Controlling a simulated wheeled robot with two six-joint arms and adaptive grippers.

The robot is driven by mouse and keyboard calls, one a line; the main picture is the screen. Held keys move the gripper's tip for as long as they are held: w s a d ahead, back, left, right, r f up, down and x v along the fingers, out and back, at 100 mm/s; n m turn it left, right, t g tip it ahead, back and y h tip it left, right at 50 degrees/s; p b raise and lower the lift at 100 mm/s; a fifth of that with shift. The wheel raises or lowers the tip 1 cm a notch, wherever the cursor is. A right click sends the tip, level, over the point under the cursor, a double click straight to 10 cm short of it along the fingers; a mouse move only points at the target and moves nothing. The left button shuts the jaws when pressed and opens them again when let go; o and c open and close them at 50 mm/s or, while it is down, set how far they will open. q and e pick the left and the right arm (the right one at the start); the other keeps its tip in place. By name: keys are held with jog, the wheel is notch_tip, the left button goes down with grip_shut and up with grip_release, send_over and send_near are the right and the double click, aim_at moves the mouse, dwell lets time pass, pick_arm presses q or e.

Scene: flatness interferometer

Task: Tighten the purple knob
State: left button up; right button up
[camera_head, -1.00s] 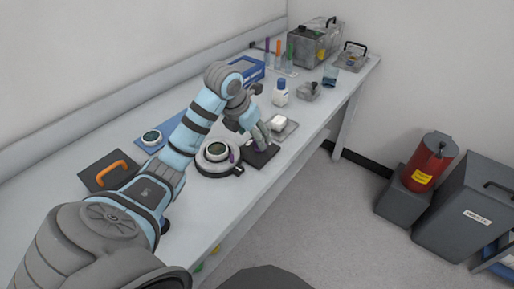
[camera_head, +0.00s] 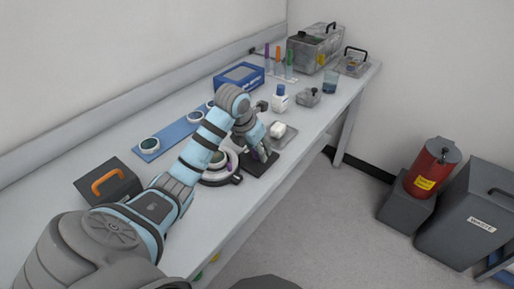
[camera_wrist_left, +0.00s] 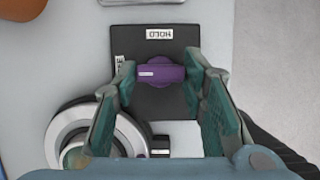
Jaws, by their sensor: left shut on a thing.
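The purple knob (camera_wrist_left: 160,74) stands on a dark plate (camera_wrist_left: 150,42). Its bar lies crosswise in the left wrist view, with a white mark at its left end. One label above it reads HOLD upside down; another on the left is partly hidden. My left gripper (camera_wrist_left: 163,76) is shut on the knob, one finger at each end of the bar. In the head view the left gripper (camera_head: 263,154) is over the dark plate (camera_head: 264,169), and its fingers mostly cover the knob. My right gripper is not in view.
A round instrument (camera_wrist_left: 72,132) with a ring stands close beside the plate, partly behind a finger. A small tray (camera_head: 289,136) with a white block lies just beyond. A white bottle (camera_head: 280,98) and a blue box (camera_head: 239,76) stand farther back. The table's front edge is near.

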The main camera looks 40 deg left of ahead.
pick_arm(q)
jog(key=m+h, duration=0.1)
jog(key=m, duration=0.2)
jog(key=shift+a+m, duration=0.1)
jog(key=shift+m, duration=0.3)
jog(key=m+h, duration=0.1)
jog(key=m, duration=0.1)
jog(key=m+h, duration=0.1)
jog(key=m, duration=0.1)
jog(key=shift+w+a+g, duration=0.1)
jog(key=shift+w+g, duration=0.05)
jog(key=shift+g, duration=0.25)
jog(key=m+g, duration=0.1)
jog(key=m, duration=0.2)
jog(key=m+h+b, duration=0.1)
jog(key=m, duration=0.1)
jog(key=shift+w+m+g, duration=0.1)
jog(key=shift+m+g, duration=0.3)
jog(key=shift+m+g+h+b, duration=0.3)
jog(key=shift+m+g, duration=0.4)
jog(key=shift+m, duration=1.2)
jog(key=o, duration=1.2)
jog(key=shift+w, duration=0.1)
jog(key=shift+c, duration=0.2)
jog(key=shift+a, duration=0.1)
